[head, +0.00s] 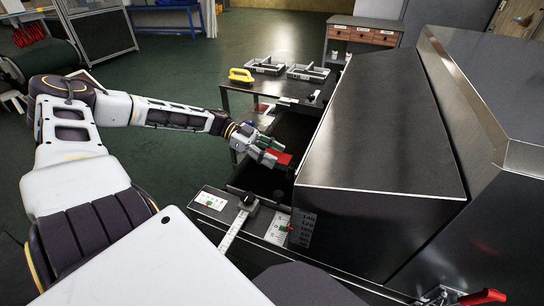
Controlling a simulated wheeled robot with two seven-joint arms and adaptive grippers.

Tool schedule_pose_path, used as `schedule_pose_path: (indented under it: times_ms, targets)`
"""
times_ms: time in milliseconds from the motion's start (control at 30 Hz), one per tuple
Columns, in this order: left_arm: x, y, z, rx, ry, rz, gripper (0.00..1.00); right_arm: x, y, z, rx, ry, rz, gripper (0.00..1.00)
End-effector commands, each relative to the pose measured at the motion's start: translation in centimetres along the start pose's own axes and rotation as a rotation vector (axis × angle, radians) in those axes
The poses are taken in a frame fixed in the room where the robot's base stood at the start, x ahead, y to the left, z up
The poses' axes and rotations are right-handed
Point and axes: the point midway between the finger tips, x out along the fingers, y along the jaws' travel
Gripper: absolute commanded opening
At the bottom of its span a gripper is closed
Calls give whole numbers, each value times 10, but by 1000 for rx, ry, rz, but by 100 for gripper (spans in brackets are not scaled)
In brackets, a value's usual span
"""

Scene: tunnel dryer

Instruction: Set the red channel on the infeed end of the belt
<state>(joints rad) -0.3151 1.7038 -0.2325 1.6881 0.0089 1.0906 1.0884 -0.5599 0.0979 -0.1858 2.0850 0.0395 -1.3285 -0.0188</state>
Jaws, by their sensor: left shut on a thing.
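My left gripper (267,151) is near the middle of the head view, with its arm coming in from the left. It is shut on the red channel (281,157), a small red piece at its fingertips. The channel is over or at the dark belt (259,179), beside the open mouth of the large metal dryer (385,125). I cannot tell whether the channel touches the belt. The fingers hide part of the channel. My right gripper is not in view.
A ruled scale (235,228) and a black knob (249,200) sit in front of the belt. A drawer cabinet (361,37) stands farther back.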

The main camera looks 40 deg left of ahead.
Motion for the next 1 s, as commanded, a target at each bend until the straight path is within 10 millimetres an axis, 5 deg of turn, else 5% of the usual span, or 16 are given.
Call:
schedule_pose_path:
  times_ms: [467,500,667,1000]
  targets:
    - [1,0,2,1,1,-1,16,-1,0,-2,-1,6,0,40]
    - [1,0,3,0,0,-1,45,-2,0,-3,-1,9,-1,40]
    - [1,0,2,0,0,-1,66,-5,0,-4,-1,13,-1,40]
    - [0,0,2,0,0,-1,66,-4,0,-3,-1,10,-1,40]
